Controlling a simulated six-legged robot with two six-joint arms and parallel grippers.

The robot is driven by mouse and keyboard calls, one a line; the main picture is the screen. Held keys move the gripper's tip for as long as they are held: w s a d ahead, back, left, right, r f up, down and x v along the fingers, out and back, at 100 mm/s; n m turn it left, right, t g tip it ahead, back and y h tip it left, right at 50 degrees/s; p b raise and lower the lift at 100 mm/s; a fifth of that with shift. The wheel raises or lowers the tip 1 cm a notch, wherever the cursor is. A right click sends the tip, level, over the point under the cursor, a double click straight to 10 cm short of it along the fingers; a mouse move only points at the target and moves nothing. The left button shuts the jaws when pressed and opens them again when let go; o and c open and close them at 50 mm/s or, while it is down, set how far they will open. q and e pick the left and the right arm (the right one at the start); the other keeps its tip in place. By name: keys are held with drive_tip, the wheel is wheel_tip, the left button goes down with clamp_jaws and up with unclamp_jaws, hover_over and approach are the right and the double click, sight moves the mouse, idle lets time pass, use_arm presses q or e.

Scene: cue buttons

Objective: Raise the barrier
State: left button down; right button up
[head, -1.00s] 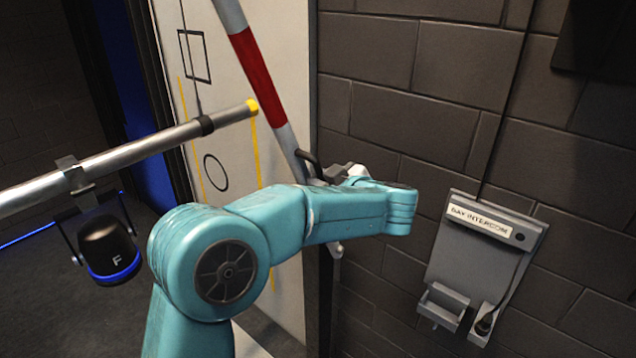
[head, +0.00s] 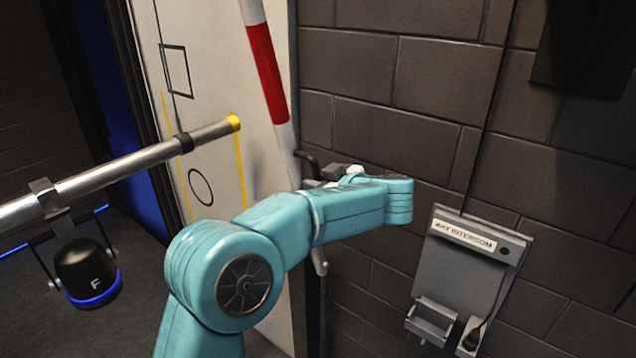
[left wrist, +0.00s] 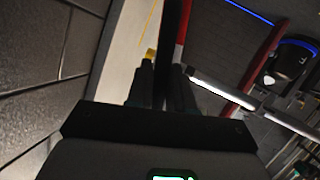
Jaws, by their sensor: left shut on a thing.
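The barrier (head: 267,70) is a red-and-white striped pole. In the head view it stands steeply, leaning a little to the left at its top, in front of a pale panel. A dark curved handle (head: 306,158) sits near its lower end. My left gripper (head: 322,182) is at this handle, partly hidden by my own teal wrist. In the left wrist view the fingers (left wrist: 160,85) are closed around a dark bar, with the red part of the barrier (left wrist: 183,25) just beside it. The barrier's lower end is mostly hidden. My right gripper is not in view.
A metal pipe (head: 110,170) with a yellow end reaches in from the left. A black lamp marked F (head: 88,270) hangs from it. A bay intercom box (head: 460,270) is on the dark block wall (head: 400,80) at the right.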

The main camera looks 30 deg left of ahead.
use_arm(q)
drive_tip(key=c, duration=1.1)
unclamp_jaws()
drive_tip(key=shift+f, duration=0.1)
drive_tip(key=b+v, duration=0.2)
drive_tip(key=v, duration=1.4)
drive_tip(key=shift+b, duration=0.35)
drive_tip(key=shift+s, duration=0.1)
